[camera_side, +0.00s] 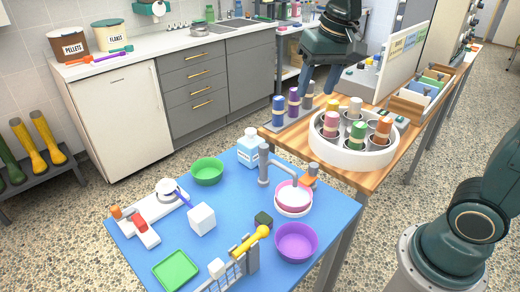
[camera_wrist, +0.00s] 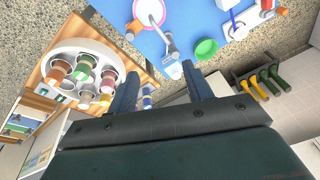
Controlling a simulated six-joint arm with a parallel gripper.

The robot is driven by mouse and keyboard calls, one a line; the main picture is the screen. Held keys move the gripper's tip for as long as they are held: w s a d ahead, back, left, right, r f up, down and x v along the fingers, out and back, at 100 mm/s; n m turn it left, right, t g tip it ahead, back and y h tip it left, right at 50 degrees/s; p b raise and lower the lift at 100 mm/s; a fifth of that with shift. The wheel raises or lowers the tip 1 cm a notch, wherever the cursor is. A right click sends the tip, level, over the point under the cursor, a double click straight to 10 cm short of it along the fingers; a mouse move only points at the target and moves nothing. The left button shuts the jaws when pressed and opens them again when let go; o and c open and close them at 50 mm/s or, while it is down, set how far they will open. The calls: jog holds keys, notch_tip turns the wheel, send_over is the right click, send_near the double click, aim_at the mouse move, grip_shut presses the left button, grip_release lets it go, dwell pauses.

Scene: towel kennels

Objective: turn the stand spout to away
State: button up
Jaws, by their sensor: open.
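The grey stand spout (camera_side: 283,160) is on the blue table (camera_side: 228,245), with a thick upright post at its left end and its arm running right, behind and over a pink and white bowl (camera_side: 293,197). An orange part (camera_side: 310,181) is by its right end. In the wrist view the grey spout (camera_wrist: 169,42) is at the top, near the pink bowl (camera_wrist: 150,12). My gripper (camera_side: 317,90) is open and empty, high above the wooden table, behind and above the spout. Its two fingers (camera_wrist: 160,82) also show spread apart in the wrist view.
A white bottle (camera_side: 248,148) stands close behind the spout, and a green bowl (camera_side: 207,171) is left of it. A purple bowl (camera_side: 296,242) and yellow-handled tool (camera_side: 250,241) are in front. A round white carousel (camera_side: 352,153) with several jars stands on the wooden table.

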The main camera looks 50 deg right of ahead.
jog(key=w+f+m+g, duration=0.1)
jog(key=w+f+m, duration=0.15)
jog(key=w, duration=0.45)
jog(key=m+g, duration=0.2)
send_over(264, 146)
notch_tip(264, 146, down, 7)
jog(key=shift+f, duration=0.2)
jog(key=shift+f, duration=6.85)
grip_shut()
